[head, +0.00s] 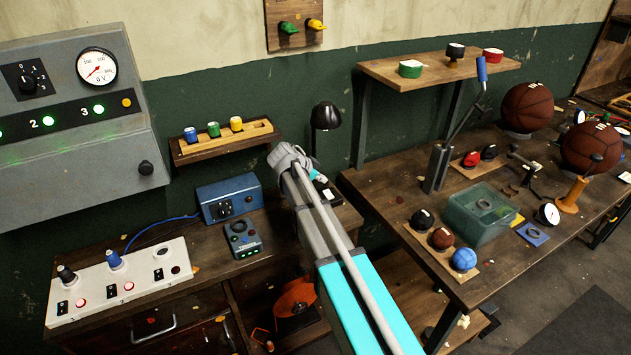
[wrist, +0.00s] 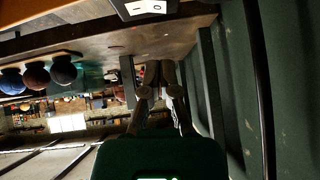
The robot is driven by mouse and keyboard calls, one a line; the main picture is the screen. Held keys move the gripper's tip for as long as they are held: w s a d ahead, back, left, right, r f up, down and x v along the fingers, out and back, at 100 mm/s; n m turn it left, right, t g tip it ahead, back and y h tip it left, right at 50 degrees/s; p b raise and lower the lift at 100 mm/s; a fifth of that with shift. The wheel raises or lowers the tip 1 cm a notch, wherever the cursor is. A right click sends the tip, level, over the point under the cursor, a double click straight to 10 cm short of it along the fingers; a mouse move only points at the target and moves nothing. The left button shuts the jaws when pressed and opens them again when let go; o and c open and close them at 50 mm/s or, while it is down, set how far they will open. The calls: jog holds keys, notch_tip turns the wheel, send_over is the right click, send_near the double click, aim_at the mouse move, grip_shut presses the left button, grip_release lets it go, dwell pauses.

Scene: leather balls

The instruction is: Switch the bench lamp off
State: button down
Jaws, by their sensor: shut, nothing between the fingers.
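The bench lamp's black shade (head: 326,116) stands behind my arm at the right end of the left bench in the head view. My arm hides most of its stem and base. A small white piece (head: 328,194) shows beside my arm near the base. In the wrist view a white rocker switch (wrist: 146,8) with line and circle marks sits on a dark block at the top edge. My gripper (wrist: 160,68) is shut and empty, its tips below that switch in the picture and apart from it. I cannot tell whether the lamp is lit.
A blue box (head: 229,198), a grey button box (head: 243,238) and a white switch panel (head: 120,280) stand on the left bench. A wooden rack (head: 225,143) hangs above. The right bench holds a green bin (head: 478,215) and several balls.

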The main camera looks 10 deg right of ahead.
aim_at(330, 191)
jog(key=shift+b+x, duration=0.6)
jog(key=shift+x, duration=0.6)
jog(key=shift+w+a+f+b, duration=0.1)
jog(key=shift+a+f+b, duration=0.1)
jog(key=shift+f+b, duration=1.55)
